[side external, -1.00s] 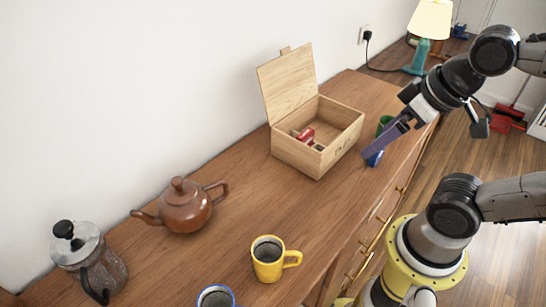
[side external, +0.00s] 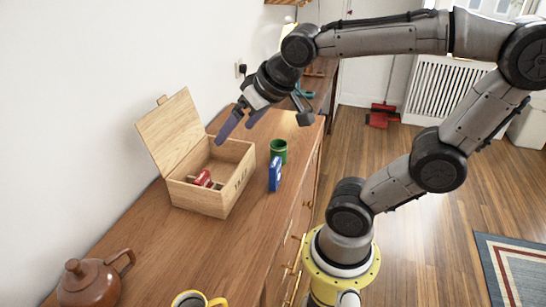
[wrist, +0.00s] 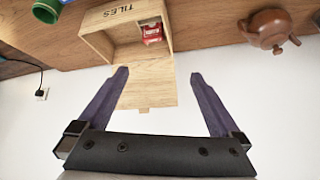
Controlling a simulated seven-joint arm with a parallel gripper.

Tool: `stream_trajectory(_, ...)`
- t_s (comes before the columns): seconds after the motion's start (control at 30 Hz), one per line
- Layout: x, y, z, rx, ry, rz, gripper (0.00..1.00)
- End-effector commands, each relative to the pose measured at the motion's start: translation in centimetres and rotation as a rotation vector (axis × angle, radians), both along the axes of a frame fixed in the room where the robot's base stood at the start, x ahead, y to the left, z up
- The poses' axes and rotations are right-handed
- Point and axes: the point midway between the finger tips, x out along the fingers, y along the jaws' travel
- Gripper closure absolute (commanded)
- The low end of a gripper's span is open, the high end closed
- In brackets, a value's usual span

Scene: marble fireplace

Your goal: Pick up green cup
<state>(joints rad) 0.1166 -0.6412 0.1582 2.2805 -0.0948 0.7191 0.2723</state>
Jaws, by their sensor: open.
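The green cup (side external: 278,152) stands upright on the wooden cabinet top, right of the open wooden box and just behind a blue box. In the wrist view the green cup (wrist: 47,11) is at the top left edge, partly cut off. My gripper (side external: 235,132) is open and empty. In the side view its fingers appear over the back of the wooden box, left of the cup and apart from it. In the wrist view my gripper (wrist: 159,74) has its fingers spread either side of the box's lid, with the cup outside them.
The blue box (side external: 275,175) stands close in front of the cup. The wooden box (side external: 205,198) has its lid raised and a red item (side external: 203,179) inside. A brown teapot (side external: 92,282) and a yellow mug (side external: 190,300) are nearer the camera. A white wall borders the cabinet.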

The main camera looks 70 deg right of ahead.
Motion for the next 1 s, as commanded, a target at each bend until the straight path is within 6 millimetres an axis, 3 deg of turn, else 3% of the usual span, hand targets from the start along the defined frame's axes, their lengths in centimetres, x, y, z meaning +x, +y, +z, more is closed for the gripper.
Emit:
stream_trajectory(0.1,3.1,-4.3,-0.6,0.010,0.009,-0.164,0.00)
stream_trajectory(0.27,5.8,-12.0,-3.2,0.028,0.039,-0.403,0.00)
stream_trajectory(0.4,5.2,-20.0,-7.5,0.050,0.097,-0.613,0.00)
stream_trajectory(0.5,3.2,-24.0,-10.5,0.070,0.153,-0.720,0.00)
stream_trajectory(0.6,0.9,-26.2,-12.8,0.095,0.202,-0.794,0.00)
stream_trajectory(0.7,-0.6,-27.0,-13.9,0.112,0.225,-0.837,0.00)
stream_trajectory(0.87,-1.0,-27.8,-14.9,0.114,0.227,-0.854,0.00)
stream_trajectory(1.0,-0.7,-28.5,-17.3,0.116,0.230,-0.852,0.00)
